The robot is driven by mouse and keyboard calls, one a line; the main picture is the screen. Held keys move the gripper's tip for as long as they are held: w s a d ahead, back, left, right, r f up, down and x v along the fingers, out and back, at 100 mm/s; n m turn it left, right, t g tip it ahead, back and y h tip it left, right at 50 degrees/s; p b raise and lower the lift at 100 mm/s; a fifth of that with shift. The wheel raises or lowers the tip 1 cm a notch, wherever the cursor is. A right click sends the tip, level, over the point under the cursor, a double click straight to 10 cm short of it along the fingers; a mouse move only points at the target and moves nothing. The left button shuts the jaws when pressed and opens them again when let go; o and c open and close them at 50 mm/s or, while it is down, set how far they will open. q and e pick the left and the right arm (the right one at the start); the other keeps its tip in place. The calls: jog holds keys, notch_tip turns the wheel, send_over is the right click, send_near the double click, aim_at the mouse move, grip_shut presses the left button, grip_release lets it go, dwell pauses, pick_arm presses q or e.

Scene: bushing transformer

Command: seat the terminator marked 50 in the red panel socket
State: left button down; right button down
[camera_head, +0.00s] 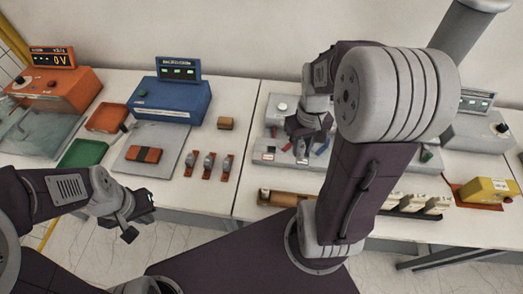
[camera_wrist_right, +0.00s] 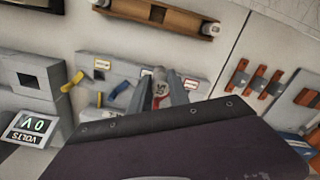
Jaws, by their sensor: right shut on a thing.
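My right gripper (camera_head: 303,148) is over the grey panel (camera_head: 352,158) right of the table seam. In the right wrist view its fingers (camera_wrist_right: 161,92) are shut on a small pale piece with a red part, the terminator (camera_wrist_right: 160,91). A dark mark shows on its face, but I cannot read it. The grey panel (camera_wrist_right: 130,74) lies behind the fingertips, with several small labels. I cannot make out the red socket, nor whether the terminator touches the panel. My left gripper (camera_head: 141,216) is open and empty, in front of the left table.
A wooden rack (camera_head: 285,198) lies at the front edge near the panel. Blue (camera_wrist_right: 118,90) and yellow (camera_wrist_right: 72,82) levers or cables stand out beside the fingers. Several orange-based parts (camera_head: 207,165), a blue meter box (camera_head: 172,100) and trays occupy the left table.

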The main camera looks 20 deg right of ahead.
jog(key=shift+w+a, duration=0.15)
jog(key=shift+a, duration=0.1)
jog(key=w+a+f, duration=0.1)
jog(key=w+f, duration=0.2)
jog(key=w+a+f+p, duration=0.1)
jog(key=w+f, duration=0.3)
jog(key=w+a+f+p, duration=0.1)
jog(key=w+f, duration=0.3)
jog(key=shift+w, duration=0.25)
jog(key=shift+f, duration=0.15)
jog(key=c, duration=1.5)
grip_release()
jog(key=shift+o, duration=1.3)
pick_arm(q)
jog(key=shift+w+a+r, duration=0.15)
jog(key=shift+a+r, duration=0.05)
jog(key=shift+r, duration=0.2)
jog(key=shift+w+a+r, duration=0.1)
jog(key=shift+a+r, duration=0.05)
jog(key=shift+r, duration=0.25)
